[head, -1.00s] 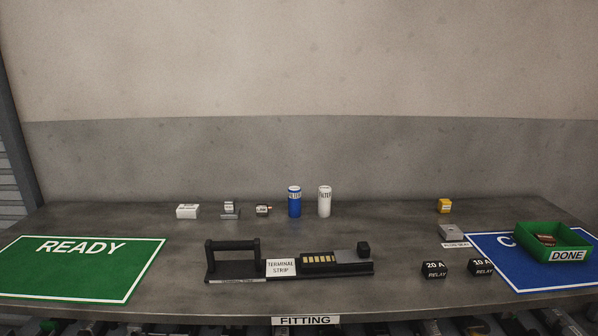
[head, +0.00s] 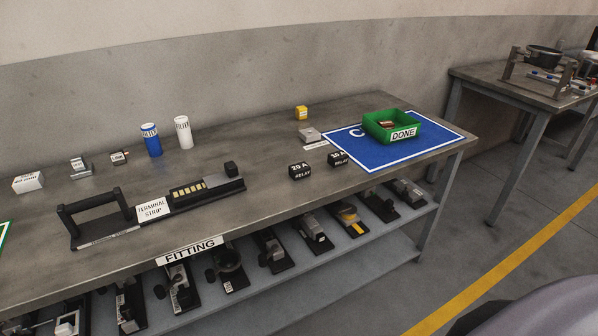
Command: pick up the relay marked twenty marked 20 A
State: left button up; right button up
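The relay marked 20 A (head: 300,171) is a small black block with white lettering, standing on the fitting table near its front edge, right of the terminal strip. A second black relay (head: 338,160) stands just to its right; its number is hard to read now and looked like 10 A or 30 A in the earlier frame. Neither of my grippers shows in the head view.
The terminal strip fixture (head: 150,209) with a black handle lies left of the relays. A green DONE bin (head: 392,126) stands on a blue mat (head: 441,143) to the right. A blue filter (head: 151,140) and white filter (head: 183,132) stand behind. A lower shelf (head: 320,268) holds several parts.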

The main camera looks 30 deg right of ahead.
aim_at(300, 171)
jog(key=l+u, duration=0.1)
jog(key=l, duration=3)
jog(key=i, duration=0.1)
